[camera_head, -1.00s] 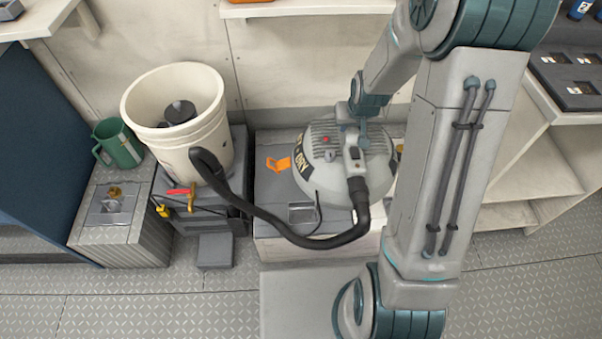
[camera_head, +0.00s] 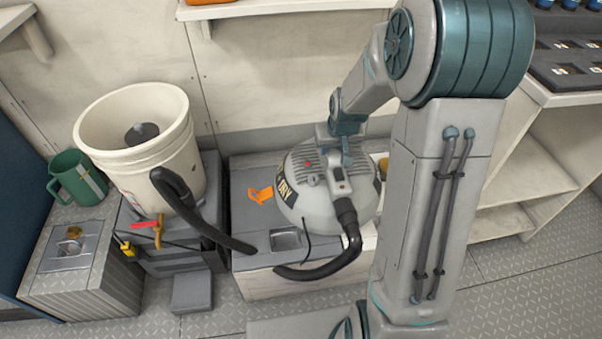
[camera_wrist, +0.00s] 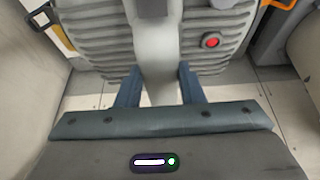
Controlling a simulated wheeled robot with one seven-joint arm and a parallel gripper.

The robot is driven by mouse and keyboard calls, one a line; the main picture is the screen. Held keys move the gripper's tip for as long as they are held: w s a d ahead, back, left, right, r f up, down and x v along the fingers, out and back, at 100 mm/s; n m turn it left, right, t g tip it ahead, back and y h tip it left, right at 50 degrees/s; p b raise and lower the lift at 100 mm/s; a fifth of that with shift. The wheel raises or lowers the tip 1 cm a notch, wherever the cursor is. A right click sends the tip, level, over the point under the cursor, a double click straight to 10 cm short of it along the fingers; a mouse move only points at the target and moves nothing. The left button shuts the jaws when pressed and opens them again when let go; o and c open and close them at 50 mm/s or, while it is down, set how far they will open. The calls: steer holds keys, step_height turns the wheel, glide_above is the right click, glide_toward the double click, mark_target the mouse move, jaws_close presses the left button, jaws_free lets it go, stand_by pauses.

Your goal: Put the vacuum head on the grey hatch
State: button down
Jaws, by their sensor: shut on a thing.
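The vacuum head (camera_head: 322,203) is a pale grey ribbed dome with a dark "DRY" label, a red button and a black hose stub at its front. It is upright at the grey hatch (camera_head: 248,222) on top of the low white locker, covering its right part. I cannot tell whether it touches the hatch. My gripper (camera_head: 345,160) is above the dome, shut on its handle. In the wrist view my gripper (camera_wrist: 159,88) has one finger on each side of the grey handle, with the ribbed head (camera_wrist: 95,40) beyond. The head's underside is hidden.
A cream bucket (camera_head: 135,165) with its own black hose stands on a dark grey case left of the locker. A green mug (camera_head: 78,178) and an orange piece (camera_head: 261,195) are nearby. A wall shelf (camera_head: 285,9) is above, open shelving (camera_head: 510,185) right.

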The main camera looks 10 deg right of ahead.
mark_target(313, 140)
steer(key=w+a+f+b, duration=0.1)
steer(key=w+f, duration=0.1)
steer(key=w, duration=0.1)
steer(key=w+a+f+b, duration=0.1)
steer(key=w+f, duration=0.1)
steer(key=w, duration=0.2)
steer(key=w+a+f+b, duration=0.1)
steer(key=w+f, duration=0.1)
steer(key=w, duration=0.1)
steer(key=shift+w+f, duration=0.2)
steer(key=shift+w, duration=0.1)
steer(key=shift+f+b, duration=0.85)
steer(key=shift+f, duration=1.25)
steer(key=c, duration=1)
jaws_free()
steer(key=shift+s+f, duration=0.1)
steer(key=shift+o, duration=0.2)
